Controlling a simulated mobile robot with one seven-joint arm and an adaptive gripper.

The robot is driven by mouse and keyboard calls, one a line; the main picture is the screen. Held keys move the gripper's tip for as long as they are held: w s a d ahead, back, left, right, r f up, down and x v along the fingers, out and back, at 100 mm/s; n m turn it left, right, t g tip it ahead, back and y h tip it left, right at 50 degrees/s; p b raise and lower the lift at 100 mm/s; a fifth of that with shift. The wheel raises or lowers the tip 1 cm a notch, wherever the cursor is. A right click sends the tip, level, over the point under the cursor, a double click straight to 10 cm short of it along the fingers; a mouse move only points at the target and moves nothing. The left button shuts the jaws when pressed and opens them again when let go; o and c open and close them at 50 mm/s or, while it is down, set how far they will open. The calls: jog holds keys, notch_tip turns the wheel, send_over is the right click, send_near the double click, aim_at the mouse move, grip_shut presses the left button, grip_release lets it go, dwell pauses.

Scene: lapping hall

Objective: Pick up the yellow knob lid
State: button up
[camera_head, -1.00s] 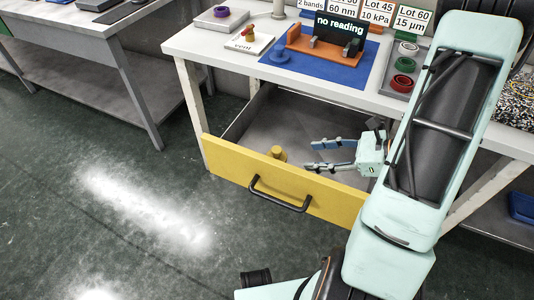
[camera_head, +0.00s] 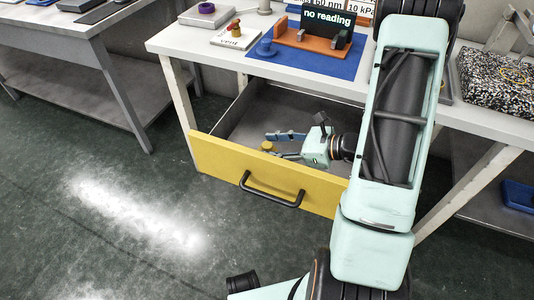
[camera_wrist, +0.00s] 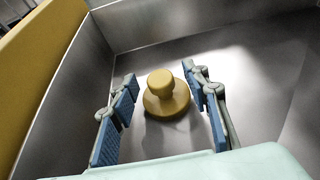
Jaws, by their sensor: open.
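The yellow knob lid (camera_wrist: 165,95) sits on the metal floor of the open drawer, with its round knob up, near the yellow front panel. In the head view the lid (camera_head: 267,147) shows only in part behind the drawer front. My gripper (camera_head: 270,145) is inside the drawer, reaching in from the right. In the wrist view my gripper (camera_wrist: 165,104) is open, with one blue-padded finger on each side of the lid and gaps between the pads and the lid. I cannot tell its exact height over the drawer floor.
The yellow drawer front (camera_head: 270,178) with its black handle (camera_head: 272,190) stands close beside the lid. Metal drawer walls (camera_wrist: 88,75) surround the space. The white table top (camera_head: 190,45) lies above, holding a blue mat (camera_head: 335,67). The rest of the drawer floor is clear.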

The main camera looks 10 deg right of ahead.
jog(key=shift+w+a+f, duration=0.25)
jog(key=shift+w+a, duration=0.1)
jog(key=shift+a, duration=0.1)
grip_shut()
jog(key=shift+r, duration=0.15)
notch_tip(320, 180, up, 11)
jog(key=p, duration=0.5)
notch_tip(320, 180, up, 20)
jog(key=p, duration=2.8)
send_over(267, 144)
jog(key=w, duration=0.1)
jog(key=shift+d+r, duration=0.15)
